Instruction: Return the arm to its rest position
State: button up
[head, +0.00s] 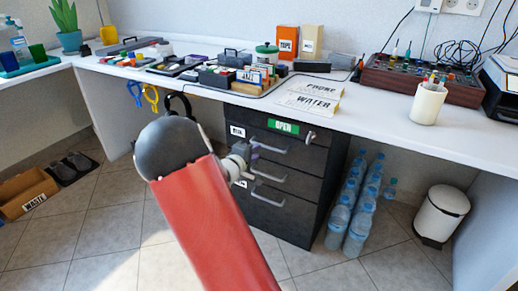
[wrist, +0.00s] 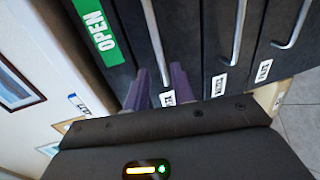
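My gripper (wrist: 160,70) shows two purple fingers in the wrist view, spread apart with nothing held between them. A metal drawer handle (wrist: 154,40) lies between and beyond the fingertips in that picture; I cannot tell whether they touch it. In the head view my gripper (head: 257,150) is small, in front of the dark drawer cabinet (head: 318,190), partly hidden by my red and black arm. The arm reaches forward and down over the floor. The cabinet's top drawer carries a green OPEN sign (head: 283,126), which also shows in the wrist view (wrist: 97,30). The drawers look shut.
A white desk (head: 390,125) runs above the cabinet, with disc racks, a WATER card (head: 310,104), a white cup (head: 427,103) and a mixer (head: 420,80). Water bottles (head: 350,220) and a white bin (head: 441,215) stand right. A WASTE box (head: 28,190) lies left.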

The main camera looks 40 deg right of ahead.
jog(key=shift+a, duration=0.2)
dwell(0.4)
jog(key=s+a+r+m+t+y, duration=0.1)
jog(key=a+r+y, duration=0.25)
jog(key=a, duration=0.35)
jog(key=s+a+r+t+y, duration=0.1)
jog(key=a+r+t+y, duration=0.1)
jog(key=a+y, duration=0.4)
jog(key=s+a+r+m+t+y, duration=0.1)
jog(key=a+r+y, duration=0.2)
jog(key=a, duration=0.5)
jog(key=s+a+r+g+y, duration=0.2)
jog(key=s+a+r+y, duration=0.1)
jog(key=s+a, duration=0.75)
jog(key=s+f+m+g+h, duration=0.1)
jog(key=s+m+g, duration=0.1)
jog(key=s, duration=1.2)
jog(key=shift+s+d+m, duration=0.3)
jog(key=shift+s, duration=0.1)
jog(key=shift+f, duration=0.1)
